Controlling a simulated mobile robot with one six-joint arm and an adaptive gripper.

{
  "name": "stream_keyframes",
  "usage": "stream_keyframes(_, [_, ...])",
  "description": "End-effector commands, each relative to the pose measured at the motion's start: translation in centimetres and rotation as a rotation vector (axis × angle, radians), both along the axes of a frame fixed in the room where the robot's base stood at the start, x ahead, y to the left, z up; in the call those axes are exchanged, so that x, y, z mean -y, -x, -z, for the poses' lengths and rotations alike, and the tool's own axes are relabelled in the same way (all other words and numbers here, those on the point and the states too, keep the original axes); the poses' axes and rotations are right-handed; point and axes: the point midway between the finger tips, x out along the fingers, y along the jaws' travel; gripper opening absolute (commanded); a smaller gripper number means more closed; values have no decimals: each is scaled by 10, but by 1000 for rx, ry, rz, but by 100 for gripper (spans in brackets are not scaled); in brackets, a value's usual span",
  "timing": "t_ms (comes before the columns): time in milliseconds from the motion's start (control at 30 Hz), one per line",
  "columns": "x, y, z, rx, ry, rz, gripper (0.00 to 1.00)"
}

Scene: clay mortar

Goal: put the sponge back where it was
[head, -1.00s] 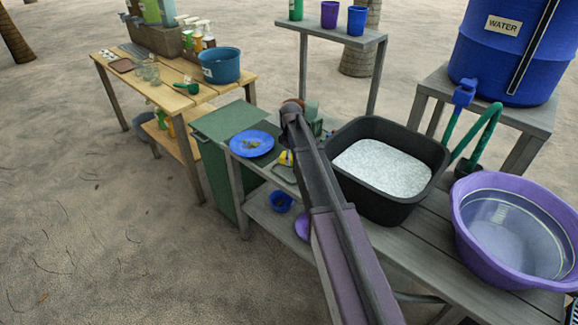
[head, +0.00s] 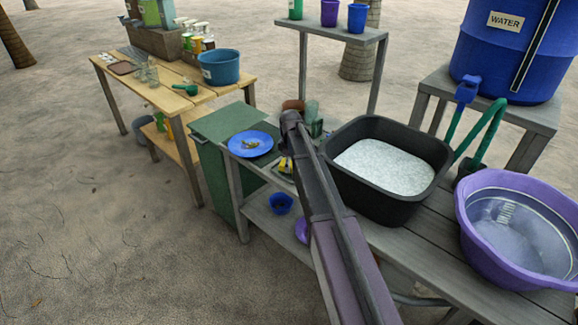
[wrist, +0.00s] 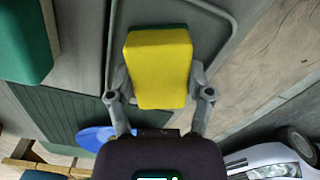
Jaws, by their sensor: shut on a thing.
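The sponge (wrist: 160,68) is yellow with a green layer along its far edge. In the wrist view it sits between the two fingers of my gripper (wrist: 159,80), which is shut on it. It is over a grey tray (wrist: 229,42) with a raised, rounded rim; I cannot tell whether it touches the tray. In the head view only a small yellow patch shows beside my arm, near the blue plate (head: 250,144). My arm hides most of the gripper and tray there.
A black tub (head: 340,185) of pale granular stuff stands right of my arm, with a purple basin (head: 470,240) beyond. A green block-like thing (wrist: 22,45) is left of the sponge in the wrist view. A white toy-like car (wrist: 275,160) shows at lower right.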

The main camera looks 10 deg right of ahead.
Motion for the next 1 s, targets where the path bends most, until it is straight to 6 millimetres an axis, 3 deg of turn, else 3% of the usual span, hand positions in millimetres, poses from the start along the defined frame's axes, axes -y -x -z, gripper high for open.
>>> stream_keyframes(167, [0, 0, 4, 0, 0, 0, 17])
stream_keyframes(200, [0, 0, 3, 0, 0, 0, 76])
stream_keyframes(300, [0, 0, 3, 0, 0, 0, 100])
stream_keyframes(1000, [-1, 0, -5, 0, 0, -1, 100])
